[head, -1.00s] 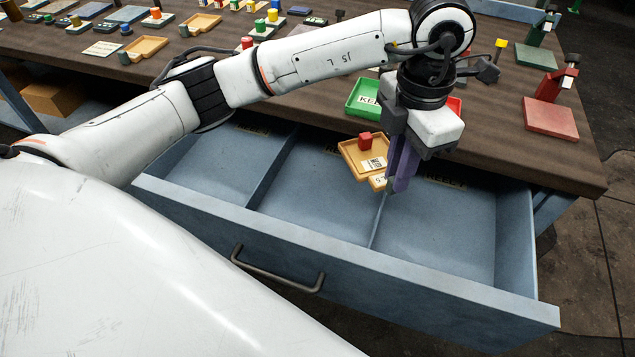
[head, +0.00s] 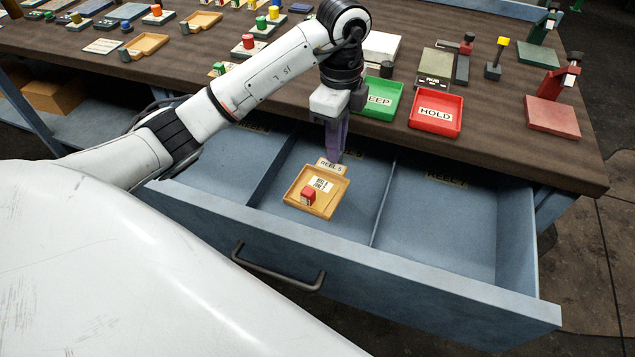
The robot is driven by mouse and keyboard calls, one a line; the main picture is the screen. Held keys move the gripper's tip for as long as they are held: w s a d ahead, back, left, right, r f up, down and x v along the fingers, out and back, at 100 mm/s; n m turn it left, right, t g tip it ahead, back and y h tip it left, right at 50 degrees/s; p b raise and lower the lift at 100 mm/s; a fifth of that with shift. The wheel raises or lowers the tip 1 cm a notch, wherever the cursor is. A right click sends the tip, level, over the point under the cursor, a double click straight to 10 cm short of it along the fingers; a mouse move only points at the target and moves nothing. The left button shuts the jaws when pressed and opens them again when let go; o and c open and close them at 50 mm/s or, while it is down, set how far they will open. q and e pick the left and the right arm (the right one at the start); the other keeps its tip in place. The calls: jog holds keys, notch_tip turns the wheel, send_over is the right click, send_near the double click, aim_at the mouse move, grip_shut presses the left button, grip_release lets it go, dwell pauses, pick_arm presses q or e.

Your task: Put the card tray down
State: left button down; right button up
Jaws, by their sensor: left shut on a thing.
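The card tray (head: 301,202) is a shallow tan tray with a white printed card (head: 321,184) and a small red block (head: 308,195) in it. My left gripper (head: 333,160) points down and is shut on the tray at this tab end. The tray is over or in the middle compartment (head: 345,213) of the open blue drawer (head: 345,252). I cannot tell whether it touches the compartment floor. My right gripper is not in view.
Dividers split the drawer; the left (head: 212,165) and right compartments (head: 435,225) look empty. On the bench behind stand a green tray (head: 383,113), partly hidden by my gripper, and a red "HOLD" tray (head: 449,126). Several blocks and plates lie further back.

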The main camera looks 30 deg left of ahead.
aim_at(332, 165)
pick_arm(q)
jog(key=shift+a+f+n, duration=0.15)
jog(key=shift+a+n, duration=0.1)
jog(key=shift+n, duration=0.15)
notch_tip(332, 165, down, 18)
jog(key=shift+b, duration=0.45)
jog(key=shift+f, duration=0.15)
jog(key=c, duration=1.8)
grip_release()
notch_tip(332, 165, up, 12)
jog(key=shift+r+p, duration=0.2)
jog(key=shift+p, duration=0.15)
